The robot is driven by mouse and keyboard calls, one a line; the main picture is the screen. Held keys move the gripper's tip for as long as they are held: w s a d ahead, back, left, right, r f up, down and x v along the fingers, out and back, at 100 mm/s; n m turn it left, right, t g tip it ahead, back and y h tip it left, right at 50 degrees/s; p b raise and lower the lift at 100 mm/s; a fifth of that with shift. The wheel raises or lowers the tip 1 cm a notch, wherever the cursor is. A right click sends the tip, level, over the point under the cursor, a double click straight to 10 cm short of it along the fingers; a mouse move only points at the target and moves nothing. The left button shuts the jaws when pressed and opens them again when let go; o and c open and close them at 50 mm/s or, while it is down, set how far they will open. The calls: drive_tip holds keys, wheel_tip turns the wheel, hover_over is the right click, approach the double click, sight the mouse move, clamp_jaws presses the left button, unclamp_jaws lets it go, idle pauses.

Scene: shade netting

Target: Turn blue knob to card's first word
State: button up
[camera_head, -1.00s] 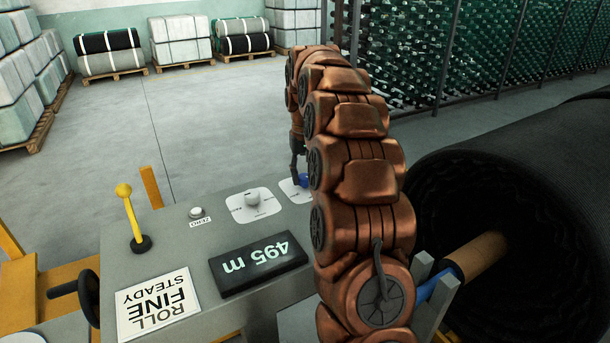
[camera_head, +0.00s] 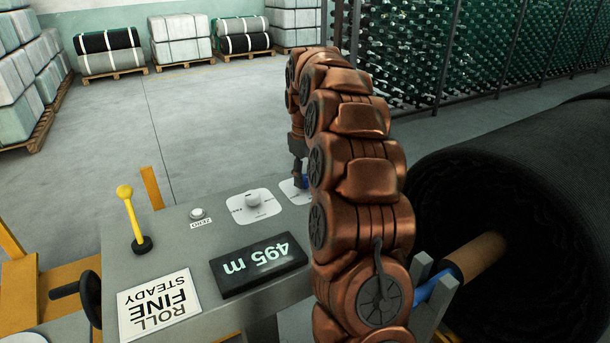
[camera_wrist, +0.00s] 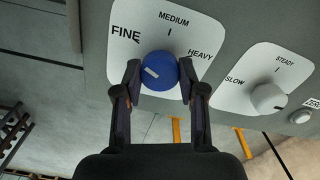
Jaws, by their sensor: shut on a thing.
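The blue knob (camera_wrist: 159,71) sits on a white dial plate marked FINE, MEDIUM and HEAVY in the wrist view. Its white mark points left and slightly up, on the FINE side; exact alignment with the tick is unclear. My gripper (camera_wrist: 160,68) is shut on the knob, one finger on each side. In the head view my gripper (camera_head: 299,180) comes down on the mostly hidden knob (camera_head: 305,182). The card (camera_head: 158,303) lies upside down on the console, reading ROLL, FINE, STEADY.
A white knob (camera_wrist: 268,97) with SLOW and STEADY marks is beside it, then a ZERO button (camera_head: 197,213). The console also bears a 495 m display (camera_head: 258,266) and a yellow lever (camera_head: 131,215). A black netting roll (camera_head: 540,200) stands at right.

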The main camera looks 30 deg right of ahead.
sight(305, 177)
idle(0.4)
drive_tip(key=o, duration=1.1)
drive_tip(key=shift+o, duration=0.2)
drive_tip(key=shift+r, duration=0.15)
wheel_tip(305, 177, up, 6)
drive_tip(key=shift+r, duration=0.6)
